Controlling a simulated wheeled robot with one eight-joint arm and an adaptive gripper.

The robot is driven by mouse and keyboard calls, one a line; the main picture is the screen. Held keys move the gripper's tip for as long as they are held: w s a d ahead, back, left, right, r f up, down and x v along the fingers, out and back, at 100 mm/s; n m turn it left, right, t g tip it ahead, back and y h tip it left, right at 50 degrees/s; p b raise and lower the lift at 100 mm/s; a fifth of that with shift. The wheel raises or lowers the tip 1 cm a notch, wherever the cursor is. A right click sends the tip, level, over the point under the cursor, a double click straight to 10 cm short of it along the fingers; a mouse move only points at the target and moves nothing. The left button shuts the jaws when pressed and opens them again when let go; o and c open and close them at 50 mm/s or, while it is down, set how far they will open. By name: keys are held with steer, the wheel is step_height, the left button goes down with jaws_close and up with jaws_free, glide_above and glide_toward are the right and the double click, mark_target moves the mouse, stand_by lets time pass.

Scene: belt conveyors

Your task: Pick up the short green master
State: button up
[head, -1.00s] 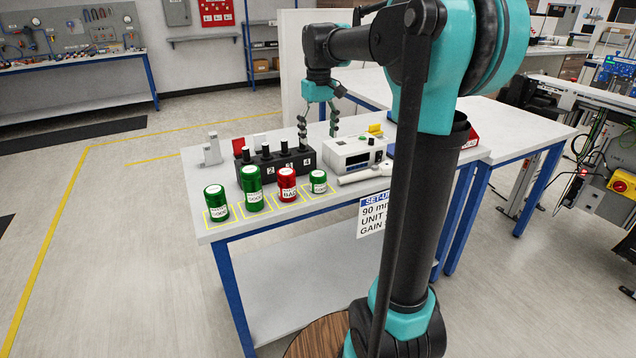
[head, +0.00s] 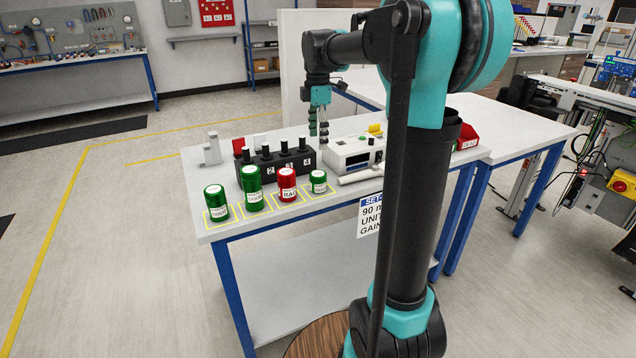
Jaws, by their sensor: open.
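A row of labelled cylinders stands upright near the front edge of the white table (head: 290,222). From the left they are a green one of middle height (head: 216,204), a taller green one (head: 251,190), a red one (head: 287,187) and a small green one (head: 318,183). The two shorter green ones are at the row's ends; their small label text is hard to read. My gripper (head: 318,133) hangs fingers down, open and empty, above and behind the small green cylinder. It is apart from all the cylinders.
A black numbered block with several black pegs (head: 275,168) stands behind the row. A white instrument box (head: 352,154) is right of it, with a pale bar (head: 360,176) in front. Grey stands (head: 211,152) are at the back left. A sign (head: 370,215) hangs at the front edge.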

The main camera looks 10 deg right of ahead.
mark_target(318, 173)
step_height(318, 173, down, 14)
steer(key=shift+s+r, duration=0.1)
steer(key=c, duration=1.5)
steer(key=shift+r, duration=0.1)
